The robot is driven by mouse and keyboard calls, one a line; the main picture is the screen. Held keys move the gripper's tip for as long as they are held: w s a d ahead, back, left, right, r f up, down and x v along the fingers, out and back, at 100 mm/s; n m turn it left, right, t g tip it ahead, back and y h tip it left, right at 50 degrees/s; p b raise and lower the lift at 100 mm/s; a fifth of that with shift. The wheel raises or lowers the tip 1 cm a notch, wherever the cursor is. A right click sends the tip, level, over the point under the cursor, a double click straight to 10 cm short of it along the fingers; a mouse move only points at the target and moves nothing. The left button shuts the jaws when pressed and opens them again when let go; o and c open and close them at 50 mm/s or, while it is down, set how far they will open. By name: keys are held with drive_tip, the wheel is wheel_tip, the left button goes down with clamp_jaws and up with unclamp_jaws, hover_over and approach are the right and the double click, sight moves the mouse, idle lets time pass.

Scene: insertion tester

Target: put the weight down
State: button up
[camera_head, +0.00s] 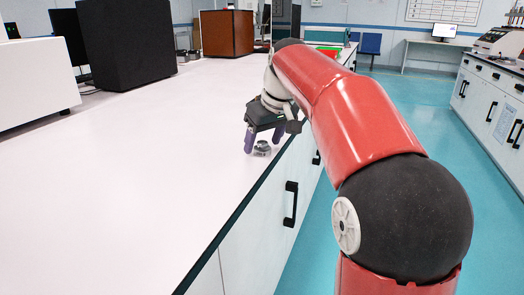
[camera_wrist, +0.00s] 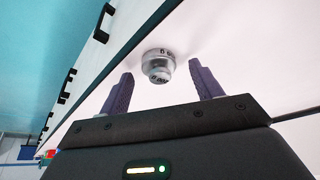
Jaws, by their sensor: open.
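The weight (camera_head: 262,148) is a small silvery metal piece standing upright on the white bench top (camera_head: 130,180), near the bench's front edge. In the wrist view the weight (camera_wrist: 159,66) shows as a round, stepped metal body with dark markings. My gripper (camera_head: 264,140) is just above the bench with its purple fingers pointing down. In the wrist view my gripper (camera_wrist: 162,80) is open, with one finger on each side of the weight and clear gaps between. The weight rests on the bench, apart from both fingers.
A black box (camera_head: 128,42) and a white machine (camera_head: 35,82) stand on the bench at the left. A brown box (camera_head: 227,32) stands farther back. The bench top around the weight is clear. The bench's front edge drops to the blue floor (camera_head: 440,190).

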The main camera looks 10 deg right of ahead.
drive_tip(key=shift+f, duration=0.2)
drive_tip(key=c, duration=1.1)
drive_tip(key=shift+c, duration=0.9)
drive_tip(key=shift+r, duration=0.2)
